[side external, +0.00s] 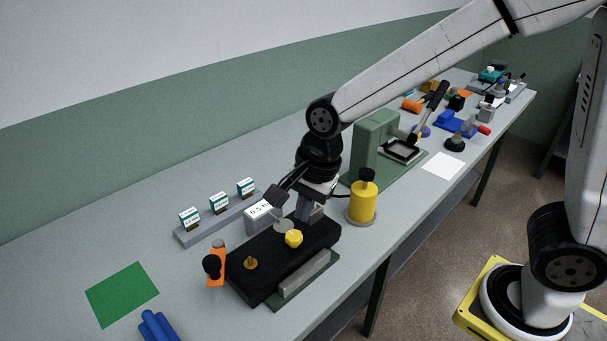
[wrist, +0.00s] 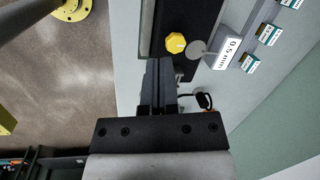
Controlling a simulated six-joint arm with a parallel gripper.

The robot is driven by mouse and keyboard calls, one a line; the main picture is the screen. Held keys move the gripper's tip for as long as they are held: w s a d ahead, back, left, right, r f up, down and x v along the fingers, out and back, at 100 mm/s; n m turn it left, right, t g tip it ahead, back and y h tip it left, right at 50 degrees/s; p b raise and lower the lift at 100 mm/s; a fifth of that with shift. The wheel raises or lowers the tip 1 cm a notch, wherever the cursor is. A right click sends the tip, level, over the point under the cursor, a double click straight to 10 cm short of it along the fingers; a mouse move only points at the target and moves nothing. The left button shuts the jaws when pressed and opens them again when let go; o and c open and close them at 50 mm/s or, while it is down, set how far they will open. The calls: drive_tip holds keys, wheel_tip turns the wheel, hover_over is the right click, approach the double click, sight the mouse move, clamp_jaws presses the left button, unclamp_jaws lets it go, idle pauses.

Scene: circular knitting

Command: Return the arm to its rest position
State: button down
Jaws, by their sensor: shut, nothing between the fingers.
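My gripper (side external: 304,214) points down just above the far right part of a black block fixture (side external: 268,268). In the wrist view my gripper (wrist: 159,68) shows its fingers together with nothing between them. A yellow knob (side external: 293,238) on the fixture is close to the fingers; it also shows in the wrist view (wrist: 175,43). A round grey disc (side external: 283,226) lies beside the knob. My arm reaches in over the bench from the upper right. Whether the fingertips touch the fixture cannot be told.
A grey label block reading 0.5 mm (side external: 262,214) stands behind my gripper, near a rack (side external: 218,220) of small labelled boxes. A yellow bottle (side external: 362,202) and a green press (side external: 376,145) stand to the right. The bench around the green sheet (side external: 122,293) is mostly clear.

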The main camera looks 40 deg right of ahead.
drive_tip(key=s+d+f+n+h, duration=0.1)
drive_tip(key=s+d+f+n, duration=0.2)
drive_tip(key=d+n, duration=0.3)
drive_tip(key=s+d+f+n+t, duration=0.1)
drive_tip(key=s+d+f+n, duration=0.2)
drive_tip(key=d+n, duration=0.4)
drive_tip(key=shift+s+d+n+h, duration=0.3)
drive_tip(key=shift+n+h, duration=0.1)
drive_tip(key=shift+n, duration=0.4)
